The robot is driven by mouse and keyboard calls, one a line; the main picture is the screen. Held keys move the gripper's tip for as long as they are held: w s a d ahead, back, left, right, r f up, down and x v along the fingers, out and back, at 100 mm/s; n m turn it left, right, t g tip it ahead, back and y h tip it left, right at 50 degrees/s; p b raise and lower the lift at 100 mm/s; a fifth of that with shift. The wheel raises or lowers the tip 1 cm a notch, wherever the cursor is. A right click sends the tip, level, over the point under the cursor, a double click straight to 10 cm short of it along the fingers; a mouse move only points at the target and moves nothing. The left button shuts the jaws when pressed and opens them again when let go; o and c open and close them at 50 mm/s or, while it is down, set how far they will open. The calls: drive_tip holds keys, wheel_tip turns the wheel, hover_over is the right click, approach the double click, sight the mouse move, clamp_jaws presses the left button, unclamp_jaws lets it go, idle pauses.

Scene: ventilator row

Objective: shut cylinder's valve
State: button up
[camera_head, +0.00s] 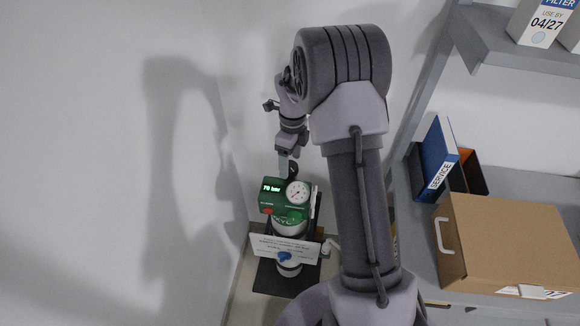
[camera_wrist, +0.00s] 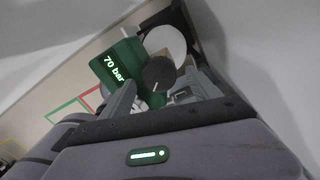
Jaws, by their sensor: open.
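The cylinder (camera_head: 290,226) stands upright at the wall in the head view, with a green head unit (camera_head: 270,199) on top. Its lit display reads 70 bar, also in the wrist view (camera_wrist: 113,68). A round white gauge (camera_head: 298,192) sits on the unit's right side. A dark round valve knob (camera_wrist: 158,72) with a white line shows ahead of my gripper in the wrist view. My gripper (camera_wrist: 160,84) is open, one finger on each side near the knob. I cannot tell whether they touch it. In the head view my gripper (camera_head: 287,163) is just above the green unit.
A white card (camera_head: 285,248) with a blue clip hangs across the cylinder's front. To the right, a grey shelf (camera_head: 412,208) holds a cardboard box (camera_head: 500,243) and a blue service binder (camera_head: 438,158). The wall is close on the left.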

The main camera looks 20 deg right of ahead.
drive_tip(key=shift+f, duration=0.6)
drive_tip(key=c, duration=1.4)
drive_tip(key=shift+o, duration=0.2)
